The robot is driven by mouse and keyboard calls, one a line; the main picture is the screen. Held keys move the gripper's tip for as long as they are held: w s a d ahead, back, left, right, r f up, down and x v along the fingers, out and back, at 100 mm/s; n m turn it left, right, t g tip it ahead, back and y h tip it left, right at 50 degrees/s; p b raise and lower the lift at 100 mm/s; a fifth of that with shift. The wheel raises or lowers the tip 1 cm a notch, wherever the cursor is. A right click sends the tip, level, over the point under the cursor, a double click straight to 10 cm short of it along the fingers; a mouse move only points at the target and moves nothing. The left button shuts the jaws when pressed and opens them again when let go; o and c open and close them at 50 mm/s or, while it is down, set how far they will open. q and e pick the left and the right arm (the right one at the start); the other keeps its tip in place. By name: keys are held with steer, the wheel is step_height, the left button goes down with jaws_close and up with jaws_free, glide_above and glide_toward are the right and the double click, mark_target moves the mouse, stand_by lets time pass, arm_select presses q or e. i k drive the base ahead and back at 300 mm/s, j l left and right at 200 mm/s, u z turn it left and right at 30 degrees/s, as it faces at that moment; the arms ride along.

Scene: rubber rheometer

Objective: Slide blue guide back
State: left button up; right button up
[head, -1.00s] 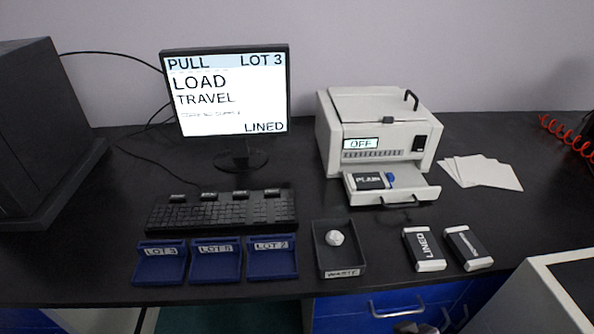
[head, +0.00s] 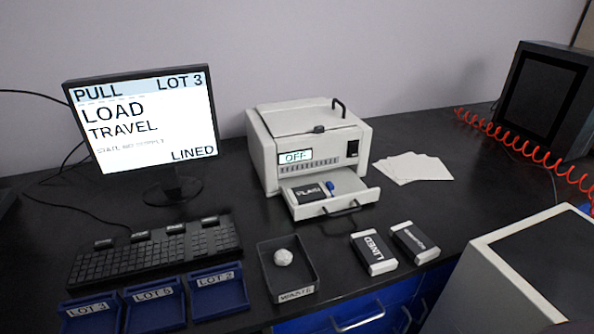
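The blue guide (head: 330,186) is a small blue piece in the open front drawer (head: 369,197) of the white machine (head: 270,150). It stands just right of a black pack labelled PLAIN (head: 306,193), which lies in the left part of the drawer. Whether the guide touches the pack is too small to tell. The machine's small display reads OFF. Neither of my grippers can be made out in the head view.
LINED pack (head: 373,252) and another black-and-white pack (head: 415,243) lie in front of the drawer. A waste tray (head: 309,270) holds a white crumpled ball. Blue lot trays (head: 220,302), a keyboard (head: 150,255) and a monitor (head: 145,125) stand left. White sheets (head: 412,168) lie right.

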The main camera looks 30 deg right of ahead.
mark_target(329, 184)
steer(key=z, duration=1.2)
